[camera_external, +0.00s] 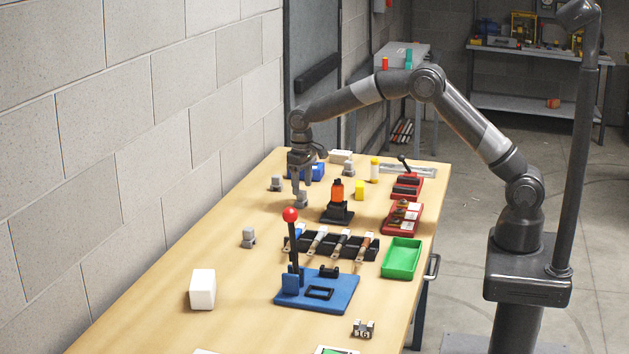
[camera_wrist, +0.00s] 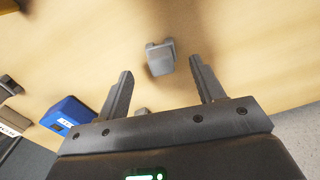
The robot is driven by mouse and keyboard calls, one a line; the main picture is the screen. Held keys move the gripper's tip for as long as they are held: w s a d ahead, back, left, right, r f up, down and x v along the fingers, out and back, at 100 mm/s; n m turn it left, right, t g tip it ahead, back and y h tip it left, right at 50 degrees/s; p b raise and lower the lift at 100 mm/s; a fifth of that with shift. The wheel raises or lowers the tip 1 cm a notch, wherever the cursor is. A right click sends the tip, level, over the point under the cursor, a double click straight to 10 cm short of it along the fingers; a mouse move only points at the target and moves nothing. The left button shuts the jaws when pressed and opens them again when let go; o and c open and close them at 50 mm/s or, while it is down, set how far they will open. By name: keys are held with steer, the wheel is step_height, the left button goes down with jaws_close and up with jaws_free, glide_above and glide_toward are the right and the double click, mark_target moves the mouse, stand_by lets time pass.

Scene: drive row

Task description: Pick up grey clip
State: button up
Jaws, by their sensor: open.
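Several small grey clips stand on the table. In the external view one grey clip (camera_external: 276,183) is just left of my gripper, one (camera_external: 348,168) is to its right near the far end, and one (camera_external: 249,237) is nearer the camera. My gripper (camera_external: 300,203) points down over the far left part of the table. In the wrist view my gripper (camera_wrist: 162,66) is open, and a grey clip (camera_wrist: 160,57) shows between and slightly beyond the fingertips, apparently untouched. I cannot tell which clip is which across views.
A black stand with an orange top (camera_external: 338,192), a black rack (camera_external: 357,246) and a blue lever base (camera_external: 325,294) are nearby. The wall borders the left side.

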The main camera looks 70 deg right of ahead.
mark_target(301, 191)
step_height(301, 191, down, 5)
steer(key=shift+w+f, duration=0.1)
steer(key=shift+c, duration=0.5)
steer(key=c, duration=1)
steer(key=shift+r, duration=0.2)
steer(key=shift+r, duration=0.65)
step_height(301, 191, up, 3)
steer(key=s+d+r, duration=0.2)
steer(key=d, duration=0.1)
steer(key=s+d+r, duration=0.2)
steer(key=d, duration=0.1)
steer(key=s+d+r, duration=0.2)
steer(key=d, duration=0.1)
steer(key=shift+s+d+r, duration=0.15)
steer(key=shift+d+r, duration=0.1)
steer(key=shift+d, duration=0.1)
